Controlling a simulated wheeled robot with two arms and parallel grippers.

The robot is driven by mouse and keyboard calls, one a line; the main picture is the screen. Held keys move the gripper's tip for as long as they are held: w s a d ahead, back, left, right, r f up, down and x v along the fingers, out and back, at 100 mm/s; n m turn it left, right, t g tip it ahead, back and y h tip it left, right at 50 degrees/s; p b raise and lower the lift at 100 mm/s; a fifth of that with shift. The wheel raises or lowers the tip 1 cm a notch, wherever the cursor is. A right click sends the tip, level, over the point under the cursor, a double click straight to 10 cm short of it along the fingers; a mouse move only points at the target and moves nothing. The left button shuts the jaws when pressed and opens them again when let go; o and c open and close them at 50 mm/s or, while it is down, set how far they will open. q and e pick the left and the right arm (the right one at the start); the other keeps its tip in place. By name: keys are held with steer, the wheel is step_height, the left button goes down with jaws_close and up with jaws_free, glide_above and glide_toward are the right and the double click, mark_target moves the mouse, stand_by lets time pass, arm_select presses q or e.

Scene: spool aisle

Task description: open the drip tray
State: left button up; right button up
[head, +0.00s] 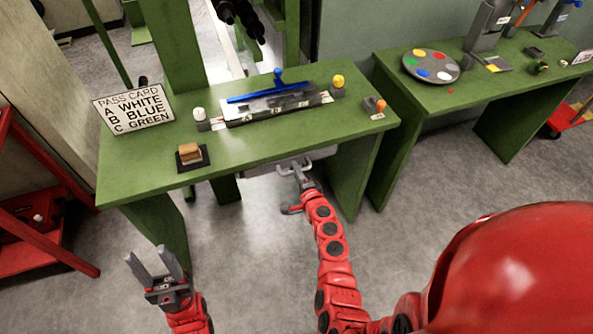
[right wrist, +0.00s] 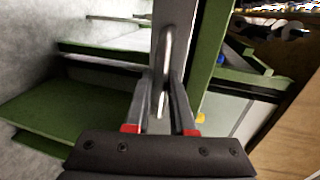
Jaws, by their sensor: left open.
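The drip tray (head: 322,153) shows as a pale grey edge under the front of the green bench with the pass card sign. My right gripper (head: 296,168) is at this edge, under the bench top. In the right wrist view, the tray's grey front (right wrist: 178,20) carries a slim silver bar handle (right wrist: 167,52). My right gripper (right wrist: 166,85) has its fingers apart, one on each side of the handle; whether they touch it is unclear. My left gripper (head: 158,266) is open and empty, low over the floor in front of the bench.
The green bench (head: 240,150) holds a sign (head: 134,108), a blue-handled tool (head: 268,90), small knobs and a brown block (head: 190,152). A second green bench (head: 490,85) stands at the right. A red rack (head: 40,235) is at the left. Floor in front is clear.

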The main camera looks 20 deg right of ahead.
jaws_close()
stand_by(1.1)
